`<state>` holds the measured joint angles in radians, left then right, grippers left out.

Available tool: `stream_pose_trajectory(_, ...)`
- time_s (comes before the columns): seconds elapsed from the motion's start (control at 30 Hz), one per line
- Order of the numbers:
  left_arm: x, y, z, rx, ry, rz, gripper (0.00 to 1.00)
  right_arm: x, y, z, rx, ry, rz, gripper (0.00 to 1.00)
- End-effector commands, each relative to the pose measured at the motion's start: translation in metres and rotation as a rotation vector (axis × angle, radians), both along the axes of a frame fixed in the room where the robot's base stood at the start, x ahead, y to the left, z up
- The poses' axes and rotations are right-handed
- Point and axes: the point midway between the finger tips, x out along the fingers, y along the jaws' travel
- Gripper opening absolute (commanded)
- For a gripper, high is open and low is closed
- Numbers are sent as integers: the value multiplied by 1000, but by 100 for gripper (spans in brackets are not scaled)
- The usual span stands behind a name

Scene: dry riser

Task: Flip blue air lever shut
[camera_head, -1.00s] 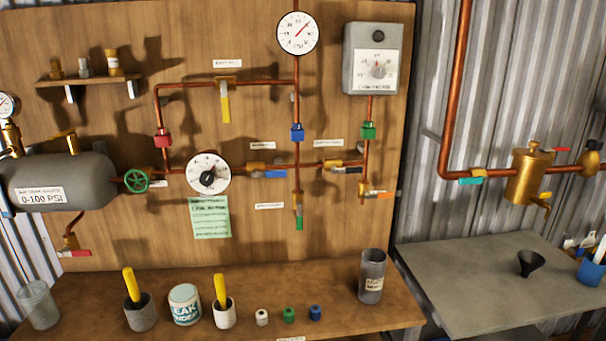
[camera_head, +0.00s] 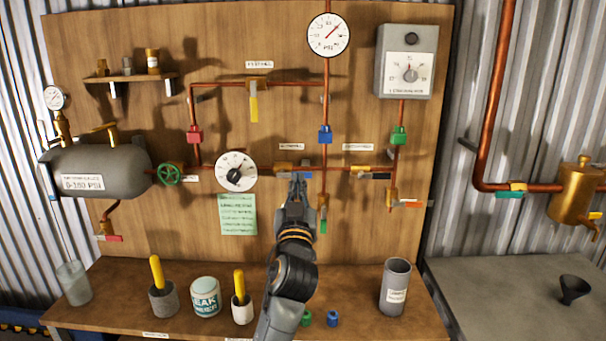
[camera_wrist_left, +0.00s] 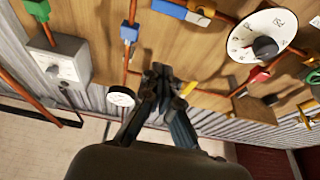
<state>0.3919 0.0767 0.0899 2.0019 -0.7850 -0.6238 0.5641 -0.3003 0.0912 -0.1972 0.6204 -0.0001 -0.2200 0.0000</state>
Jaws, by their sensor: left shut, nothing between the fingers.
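The blue lever (camera_head: 303,175) belongs to a brass valve (camera_head: 284,167) on the horizontal copper pipe, right of the white dial. It lies level along the pipe. My left gripper (camera_head: 297,181) is in front of the board, with its tips just below the lever in the head view, hiding part of it. The fingers are shut and empty. In the left wrist view, the lever (camera_wrist_left: 169,8) shows at the top edge, with the gripper (camera_wrist_left: 165,76) apart from it in the picture. Whether the tips touch it I cannot tell. My right gripper is not in view.
The dial (camera_head: 236,171) is left of the lever. A vertical pipe carries a blue fitting (camera_head: 325,135) and a green-handled valve (camera_head: 323,212) close on the right. A black-handled valve (camera_head: 366,172) is farther right. Cups and a can (camera_head: 205,297) stand on the bench below.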

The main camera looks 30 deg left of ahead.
Motion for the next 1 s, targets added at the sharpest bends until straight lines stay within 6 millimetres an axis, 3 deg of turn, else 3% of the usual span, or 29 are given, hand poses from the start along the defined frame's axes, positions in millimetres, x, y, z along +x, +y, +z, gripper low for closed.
stream_pose_trajectory(0.33, 13, 8, 7, 2, 3, 0, 0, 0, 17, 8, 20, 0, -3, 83)
stream_pose_trajectory(0.77, 84, 51, 37, 0, 4, 1, 0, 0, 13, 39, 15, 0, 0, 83)
stream_pose_trajectory(0.8, 82, 50, 21, -1, 10, -1, 0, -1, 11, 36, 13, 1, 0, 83)
stream_pose_trajectory(1.0, 81, 49, -3, -1, 6, 0, 0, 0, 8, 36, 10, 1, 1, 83)
